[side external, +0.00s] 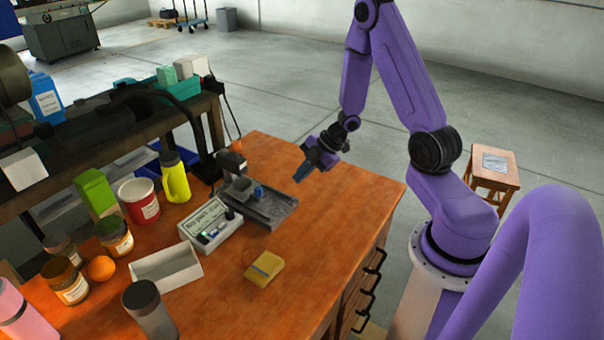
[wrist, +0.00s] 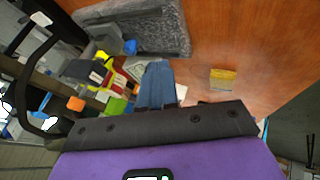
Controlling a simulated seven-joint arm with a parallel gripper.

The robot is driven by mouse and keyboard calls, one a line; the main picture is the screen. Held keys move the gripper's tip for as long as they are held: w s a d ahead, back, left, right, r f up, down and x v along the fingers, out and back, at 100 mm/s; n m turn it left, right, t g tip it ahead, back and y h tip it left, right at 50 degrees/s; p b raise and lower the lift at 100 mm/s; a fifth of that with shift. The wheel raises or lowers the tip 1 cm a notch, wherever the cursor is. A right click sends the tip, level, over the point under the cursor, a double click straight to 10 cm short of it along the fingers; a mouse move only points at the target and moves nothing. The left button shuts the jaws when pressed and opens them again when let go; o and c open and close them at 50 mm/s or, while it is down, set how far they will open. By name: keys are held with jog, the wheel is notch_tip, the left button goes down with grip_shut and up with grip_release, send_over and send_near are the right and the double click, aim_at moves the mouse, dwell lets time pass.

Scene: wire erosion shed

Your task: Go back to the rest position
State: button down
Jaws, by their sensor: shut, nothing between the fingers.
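My gripper (side external: 301,172) is in the air above the orange wooden bench top (side external: 345,215), to the right of the grey tray in the side external view. Its blue fingers are together and hold nothing; they also show in the wrist view (wrist: 157,80). Nothing touches the fingers. My purple arm reaches in from the right with its elbow raised.
A dark grey tray (side external: 272,209) with small grey and blue parts lies nearest my gripper. A labelled white box (side external: 210,228), a yellow block (side external: 264,268), an open white box (side external: 166,268), a yellow bottle (side external: 174,178) and jars stand leftward. The bench's right part is clear.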

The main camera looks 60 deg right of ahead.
jog(key=s+a+r+m+g+h, duration=0.15)
jog(key=s+a+r+h, duration=0.25)
jog(key=a+r, duration=0.7)
jog(key=s+a+r+g, duration=0.1)
jog(key=s+a+r, duration=0.1)
jog(key=s, duration=0.5)
jog(key=s+a+r+m+g, duration=0.1)
jog(key=s+a, duration=0.1)
jog(key=s, duration=0.5)
jog(key=s+a+r+m+g, duration=0.1)
jog(key=s+a+r+g, duration=0.1)
jog(key=s, duration=0.5)
jog(key=shift+s+a+r, duration=0.25)
jog(key=shift+s+r, duration=0.05)
jog(key=shift+r, duration=0.05)
